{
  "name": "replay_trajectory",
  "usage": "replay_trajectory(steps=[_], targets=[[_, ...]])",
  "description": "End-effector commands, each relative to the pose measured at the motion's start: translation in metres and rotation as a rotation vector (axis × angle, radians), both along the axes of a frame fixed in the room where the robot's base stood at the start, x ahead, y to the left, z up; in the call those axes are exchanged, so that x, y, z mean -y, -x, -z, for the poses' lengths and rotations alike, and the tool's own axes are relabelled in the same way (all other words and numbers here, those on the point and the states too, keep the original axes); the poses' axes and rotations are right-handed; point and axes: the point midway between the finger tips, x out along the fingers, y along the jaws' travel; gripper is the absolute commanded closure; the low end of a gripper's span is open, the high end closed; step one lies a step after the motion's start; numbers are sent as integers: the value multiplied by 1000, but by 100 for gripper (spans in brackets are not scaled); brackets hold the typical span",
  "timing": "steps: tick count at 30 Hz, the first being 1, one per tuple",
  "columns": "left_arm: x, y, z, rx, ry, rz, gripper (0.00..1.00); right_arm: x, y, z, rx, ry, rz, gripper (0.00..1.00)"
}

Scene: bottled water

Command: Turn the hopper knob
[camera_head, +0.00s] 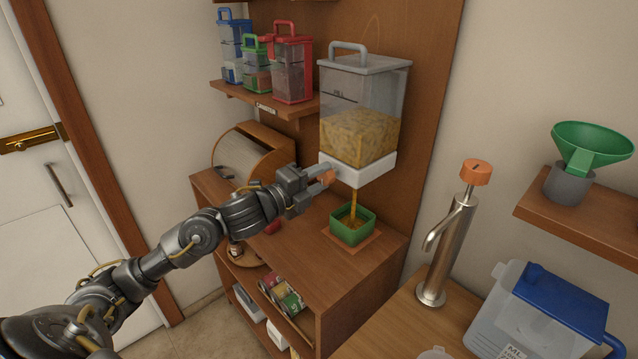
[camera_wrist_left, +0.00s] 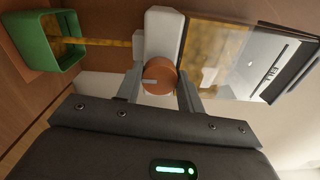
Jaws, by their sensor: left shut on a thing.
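The hopper (camera_head: 360,110) is a clear box with a grey lid and handle, mounted on the wooden back panel and holding yellow-brown grain. Its orange knob (camera_head: 327,178) is on the front of the white base (camera_head: 372,169). My left gripper (camera_head: 318,182) is shut on the knob. In the left wrist view the round knob (camera_wrist_left: 159,76) with a grey pointer mark sits between the two fingers (camera_wrist_left: 158,92). A stream of grain (camera_head: 353,200) falls from the base into a green square bowl (camera_head: 368,238) below. My right gripper is not in view.
A shelf (camera_head: 240,95) with blue, green and red lidded containers is at upper left. A bread box (camera_head: 245,150) stands behind my arm. A metal tap (camera_head: 447,245), a blue-lidded jug (camera_head: 540,315) and a green funnel (camera_head: 588,150) are at right.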

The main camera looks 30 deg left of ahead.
Motion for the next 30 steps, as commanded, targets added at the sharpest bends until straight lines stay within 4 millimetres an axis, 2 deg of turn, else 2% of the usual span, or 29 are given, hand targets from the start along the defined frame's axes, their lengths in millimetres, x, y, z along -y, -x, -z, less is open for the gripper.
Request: replay_trajectory(steps=[16,17,21,30], targets=[[1,0,2,4,-26,2,85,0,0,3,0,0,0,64],[1,0,2,4,-26,2,61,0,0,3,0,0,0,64],[1,0,1,5,-26,2,43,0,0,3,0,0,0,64],[0,1,1,6,-24,1,41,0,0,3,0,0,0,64]])
